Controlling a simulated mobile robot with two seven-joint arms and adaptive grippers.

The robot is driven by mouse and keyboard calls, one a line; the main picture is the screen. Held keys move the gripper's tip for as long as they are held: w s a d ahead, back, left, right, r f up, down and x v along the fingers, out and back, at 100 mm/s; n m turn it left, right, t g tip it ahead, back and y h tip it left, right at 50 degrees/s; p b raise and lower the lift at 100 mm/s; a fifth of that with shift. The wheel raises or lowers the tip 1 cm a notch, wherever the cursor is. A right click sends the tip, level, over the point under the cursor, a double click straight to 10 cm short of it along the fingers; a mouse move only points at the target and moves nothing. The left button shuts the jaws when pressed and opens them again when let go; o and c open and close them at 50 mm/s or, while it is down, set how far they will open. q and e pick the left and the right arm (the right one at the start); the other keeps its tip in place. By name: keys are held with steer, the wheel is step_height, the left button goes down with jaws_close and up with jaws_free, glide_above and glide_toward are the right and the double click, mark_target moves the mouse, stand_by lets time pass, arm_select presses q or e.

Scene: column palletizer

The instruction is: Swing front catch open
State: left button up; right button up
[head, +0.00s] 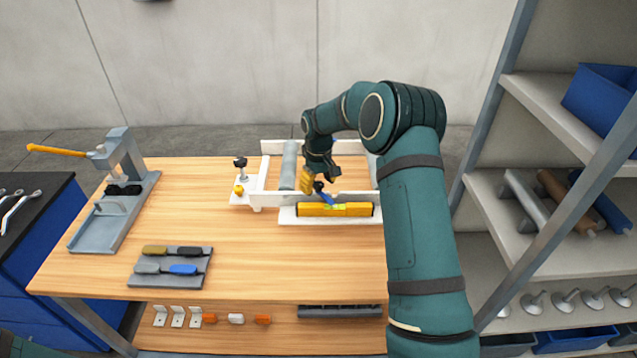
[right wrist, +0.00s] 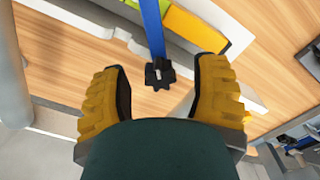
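The front catch is a blue lever (head: 327,198) with a dark end on the front rail of the white frame (head: 261,196), by the yellow spirit level (head: 345,210). In the right wrist view the blue lever (right wrist: 152,28) comes down from the top, its black end (right wrist: 160,74) in the gap between my fingers. My right gripper (head: 307,183) is over the front rail at the catch. In the right wrist view its yellow fingers (right wrist: 160,85) stand wide apart, with no visible contact on the lever. My left gripper is out of view.
A grey roller (head: 288,166) lies in the frame. A black-knobbed clamp (head: 240,163) stands at its left. A lever press (head: 118,160) and a grey tool tray (head: 172,268) are on the left of the wooden table. A shelf rack (head: 548,110) stands at right. The front-middle tabletop is clear.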

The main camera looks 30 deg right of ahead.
mark_target(319, 183)
step_height(319, 183, up, 12)
stand_by(0.6)
stand_by(0.5)
